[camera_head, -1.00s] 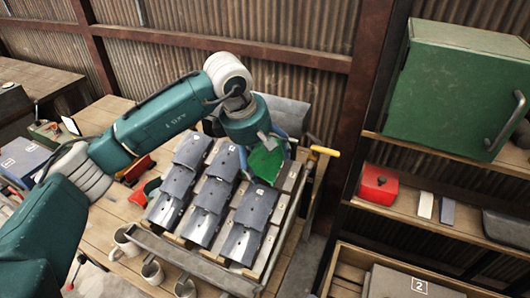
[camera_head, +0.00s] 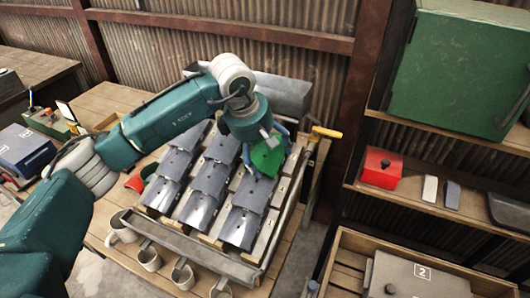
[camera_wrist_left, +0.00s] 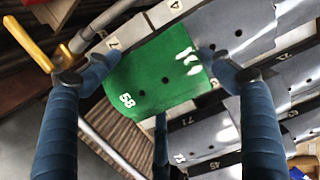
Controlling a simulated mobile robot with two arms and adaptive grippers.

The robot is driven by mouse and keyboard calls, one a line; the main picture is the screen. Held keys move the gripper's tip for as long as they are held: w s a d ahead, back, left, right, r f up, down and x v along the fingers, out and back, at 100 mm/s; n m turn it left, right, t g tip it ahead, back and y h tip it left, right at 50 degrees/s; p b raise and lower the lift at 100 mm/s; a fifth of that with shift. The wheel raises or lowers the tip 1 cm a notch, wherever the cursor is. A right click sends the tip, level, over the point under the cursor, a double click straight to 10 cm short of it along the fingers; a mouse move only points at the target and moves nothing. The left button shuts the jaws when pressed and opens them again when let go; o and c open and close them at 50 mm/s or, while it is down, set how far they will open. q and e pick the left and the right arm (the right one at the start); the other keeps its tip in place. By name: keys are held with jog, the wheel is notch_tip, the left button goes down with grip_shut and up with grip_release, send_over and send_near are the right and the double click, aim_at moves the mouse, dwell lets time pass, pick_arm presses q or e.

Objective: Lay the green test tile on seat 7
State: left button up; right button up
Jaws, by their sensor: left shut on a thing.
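The green test tile (camera_head: 267,158) is at the upper end of the right-hand column of the slanted rack. In the left wrist view the tile (camera_wrist_left: 150,75) shows its number 58 and two dark holes. My left gripper (camera_wrist_left: 152,68) is shut on it, one blue finger at each side edge. In the head view the gripper (camera_head: 265,146) hangs over the rack's top right. A batten label (camera_wrist_left: 112,43) that looks like a 7 shows just beyond the tile. I cannot tell whether the tile touches the rack. My right gripper is not in view.
Overlapping grey tiles (camera_head: 240,226) fill the rack columns beside and below the green tile. A yellow-handled lever (camera_head: 325,132) stands close at the rack's right. Mugs (camera_head: 148,258) hang along the front. A shelf with a green cabinet (camera_head: 455,70) is to the right.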

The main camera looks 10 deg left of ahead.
pick_arm(q)
jog(key=o, duration=1.3)
jog(key=shift+o, duration=0.2)
jog(key=v, duration=1.2)
